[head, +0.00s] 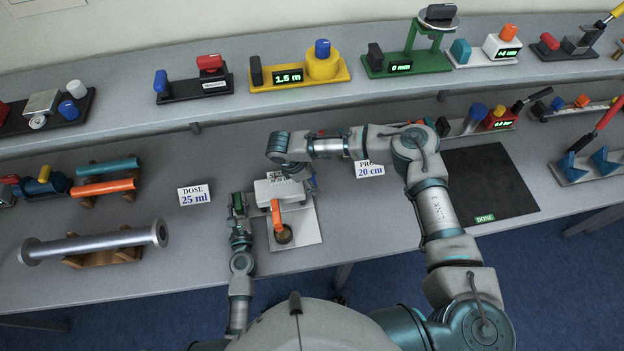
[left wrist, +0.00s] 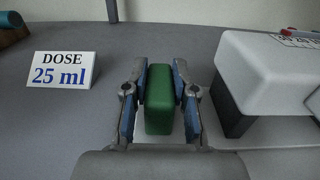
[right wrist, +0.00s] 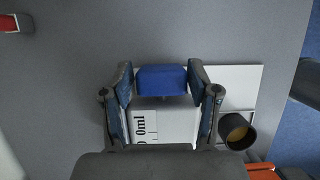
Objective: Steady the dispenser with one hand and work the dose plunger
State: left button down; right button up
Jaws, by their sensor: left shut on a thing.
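The white dispenser (head: 283,190) stands on a light base plate, with an orange spout (head: 277,215) above a dark cup (head: 284,236). My left gripper (head: 238,205) is shut on a green block (left wrist: 186,100) at the dispenser's left side. The dispenser's white body also shows in the left wrist view (left wrist: 265,75). My right gripper (right wrist: 160,80) is over the dispenser, its fingers standing on both sides of the blue plunger knob (right wrist: 162,79) with narrow gaps. The scale on the white body (right wrist: 145,127) reads 0 ml. My right arm partly hides the dispenser in the head view.
A card (head: 195,194) reads DOSE 25 ml. Another card (head: 370,170) is partly behind my right arm. A metal pipe (head: 95,242) lies on a wooden stand at left. A dark mat (head: 488,185) is at right. Several devices line the back shelf.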

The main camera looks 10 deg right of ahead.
grip_shut()
jog(key=shift+d, duration=0.1)
jog(key=o, duration=0.6)
grip_release()
jog(key=shift+r, duration=0.1)
jog(key=v, duration=1.1)
jog(key=shift+a+r, duration=0.2)
jog(key=shift+r, duration=0.15)
